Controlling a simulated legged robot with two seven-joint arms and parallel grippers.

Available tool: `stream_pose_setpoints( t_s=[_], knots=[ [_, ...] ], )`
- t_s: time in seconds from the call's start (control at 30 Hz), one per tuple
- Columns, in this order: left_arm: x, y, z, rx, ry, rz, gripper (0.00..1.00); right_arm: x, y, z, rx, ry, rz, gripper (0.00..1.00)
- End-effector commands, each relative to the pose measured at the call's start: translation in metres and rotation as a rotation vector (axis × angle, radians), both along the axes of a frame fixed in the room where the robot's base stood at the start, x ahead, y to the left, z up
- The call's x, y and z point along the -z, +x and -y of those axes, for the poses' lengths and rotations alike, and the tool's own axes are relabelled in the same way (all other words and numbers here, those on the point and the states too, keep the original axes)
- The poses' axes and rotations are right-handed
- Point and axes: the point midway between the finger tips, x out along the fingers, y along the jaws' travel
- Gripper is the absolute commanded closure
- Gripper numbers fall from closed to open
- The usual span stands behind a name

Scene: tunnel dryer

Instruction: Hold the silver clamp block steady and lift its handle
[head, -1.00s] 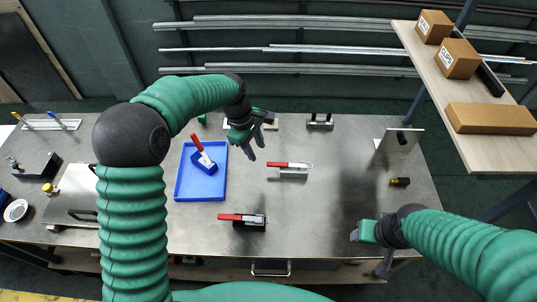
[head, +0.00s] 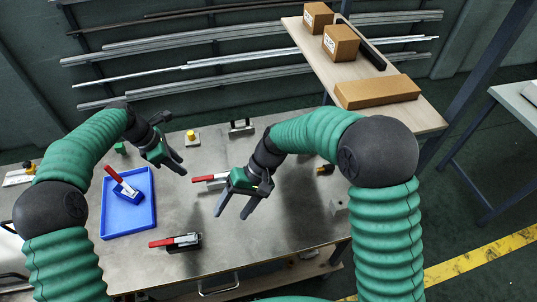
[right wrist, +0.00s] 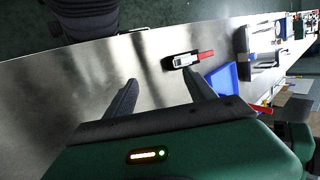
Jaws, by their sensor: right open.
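The silver clamp block (head: 217,184) lies flat on the metal bench in the head view, its red handle (head: 203,178) pointing left and lying low. My right gripper (head: 232,215) is open and empty, just in front of the block, and its hand hides the block's right part. The right gripper also shows in the right wrist view (right wrist: 160,77) with its fingers apart. My left gripper (head: 179,166) is open and empty, behind and left of the block, with no visible contact.
A black clamp with a red handle (head: 176,242) lies nearer the bench front. A blue tray (head: 108,217) at left holds a blue clamp with a raised red handle (head: 122,184). A yellow-topped piece (head: 192,137) stands behind. A shelf (head: 432,116) with boxes overhangs the back right.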

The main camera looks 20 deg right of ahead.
Motion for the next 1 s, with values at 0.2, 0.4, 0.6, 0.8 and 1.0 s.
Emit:
stream_pose_setpoints(
  t_s=[0.2,0.4,0.6,0.8,1.0],
  knots=[
    [0.0,-0.001,-0.006,-0.001,-0.005,0.002,0.64,-0.057,0.051,-0.12,-0.084,0.597,-0.12,0.36],
    [0.0,-0.001,-0.009,-0.001,-0.008,0.001,0.64,-0.114,0.102,-0.132,-0.083,1.084,-0.129,0.36],
    [-0.001,-0.001,-0.004,-0.001,-0.003,0.001,0.64,-0.069,0.149,-0.036,0.238,0.85,-0.479,0.36],
    [-0.001,-0.002,-0.001,0.001,-0.001,0.001,0.64,-0.004,0.178,0.074,0.71,0.53,-0.834,0.36],
    [0.0,-0.001,-0.007,-0.001,-0.006,0.002,0.64,0.035,0.187,0.142,1.052,0.355,-1.041,0.36]
  ],
)
